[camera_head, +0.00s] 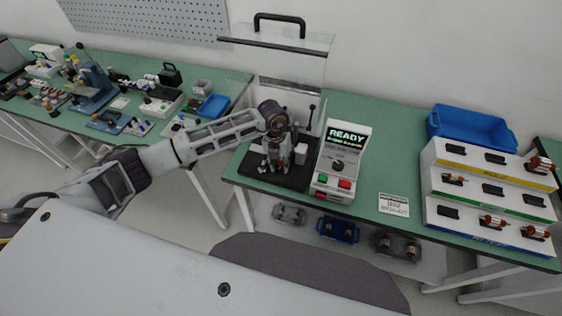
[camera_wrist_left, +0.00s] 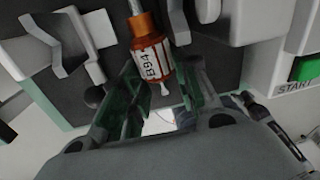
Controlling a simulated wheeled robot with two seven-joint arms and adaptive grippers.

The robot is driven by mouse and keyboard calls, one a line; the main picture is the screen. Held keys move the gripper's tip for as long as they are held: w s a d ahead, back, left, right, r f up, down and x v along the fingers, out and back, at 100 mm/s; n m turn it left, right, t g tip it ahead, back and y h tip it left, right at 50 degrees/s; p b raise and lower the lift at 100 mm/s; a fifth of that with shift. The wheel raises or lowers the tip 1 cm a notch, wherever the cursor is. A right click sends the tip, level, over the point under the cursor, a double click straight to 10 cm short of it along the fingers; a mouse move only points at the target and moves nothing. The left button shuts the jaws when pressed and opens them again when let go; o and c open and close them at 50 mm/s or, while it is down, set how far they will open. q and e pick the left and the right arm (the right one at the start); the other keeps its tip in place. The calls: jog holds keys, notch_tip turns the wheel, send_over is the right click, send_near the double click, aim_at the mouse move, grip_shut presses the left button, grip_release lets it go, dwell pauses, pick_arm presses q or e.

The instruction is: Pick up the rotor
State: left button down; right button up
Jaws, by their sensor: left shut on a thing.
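My left gripper (camera_head: 274,160) reaches down over the black base of the test fixture (camera_head: 254,170) on the green table. In the left wrist view the gripper (camera_wrist_left: 160,105) has its two green-lined fingers on either side of the rotor (camera_wrist_left: 150,50), shut on it. In the head view the arm and gripper mostly hide this rotor. My right gripper is not in view.
A test box (camera_head: 341,160) with a "READY" screen and red and green buttons stands right beside the fixture. A raised clear guard (camera_head: 285,50) is behind it. A rack (camera_head: 490,190) with several rotors and a blue bin (camera_head: 472,127) stand at right. Table between is mostly clear.

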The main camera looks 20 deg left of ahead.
pick_arm(q)
jog(key=shift+r, duration=0.15)
jog(key=shift+r+p, duration=0.65)
jog(key=shift+r, duration=0.3)
notch_tip(320, 180, up, 6)
jog(key=p, duration=0.3)
jog(key=shift+r+p, duration=0.1)
jog(key=shift+p, duration=0.2)
jog(key=shift+r+p, duration=0.4)
jog(key=shift+r, duration=0.45)
jog(key=shift+r, duration=0.15)
notch_tip(320, 180, up, 5)
send_over(280, 163)
